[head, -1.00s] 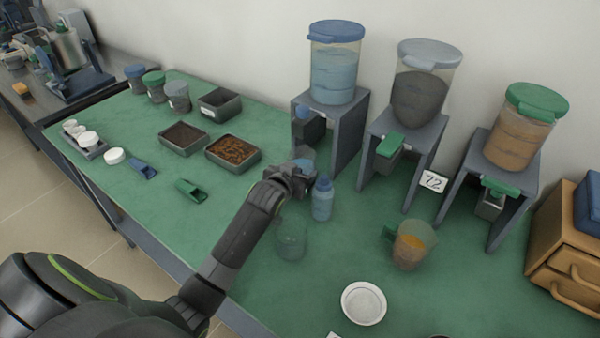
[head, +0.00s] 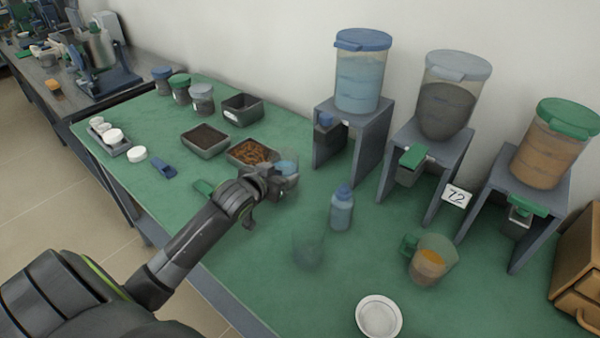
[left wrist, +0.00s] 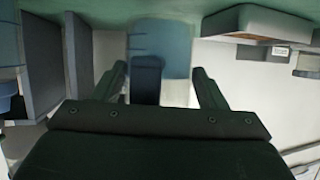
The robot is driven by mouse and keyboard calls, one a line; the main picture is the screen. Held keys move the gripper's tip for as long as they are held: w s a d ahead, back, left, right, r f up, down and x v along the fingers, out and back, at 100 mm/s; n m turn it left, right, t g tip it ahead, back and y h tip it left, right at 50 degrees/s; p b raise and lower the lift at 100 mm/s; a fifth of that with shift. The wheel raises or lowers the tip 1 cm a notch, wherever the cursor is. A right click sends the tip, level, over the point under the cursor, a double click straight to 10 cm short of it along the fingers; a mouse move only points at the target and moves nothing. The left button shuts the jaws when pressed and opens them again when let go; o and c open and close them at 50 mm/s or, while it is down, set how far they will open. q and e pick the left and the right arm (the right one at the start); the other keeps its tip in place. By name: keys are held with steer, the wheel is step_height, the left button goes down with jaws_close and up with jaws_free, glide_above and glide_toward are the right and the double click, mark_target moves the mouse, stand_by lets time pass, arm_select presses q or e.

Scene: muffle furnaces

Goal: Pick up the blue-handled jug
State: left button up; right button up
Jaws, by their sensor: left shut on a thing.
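My left gripper (head: 272,183) is shut on the blue handle of a clear jug. The jug (head: 288,168) with a bluish content sits just beyond the fingers, beside the tray of brown pieces, partly hidden by the gripper. In the left wrist view the dark blue handle (left wrist: 147,72) lies between the two fingers, with the pale blue see-through jug body (left wrist: 165,42) behind it. I cannot tell for sure how far the jug is above the table. My right gripper is not in view.
A blue-capped bottle (head: 341,210), a clear beaker (head: 307,250), a green-handled jug with orange content (head: 431,264) and a white dish (head: 379,316) stand on the green table. Three dispensers on grey stands, one blue-lidded (head: 358,75), line the back. Trays (head: 205,143) lie to the left.

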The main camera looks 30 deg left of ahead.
arm_select(q)
steer(key=shift+s+a, duration=2.65)
steer(key=shift+a, duration=0.25)
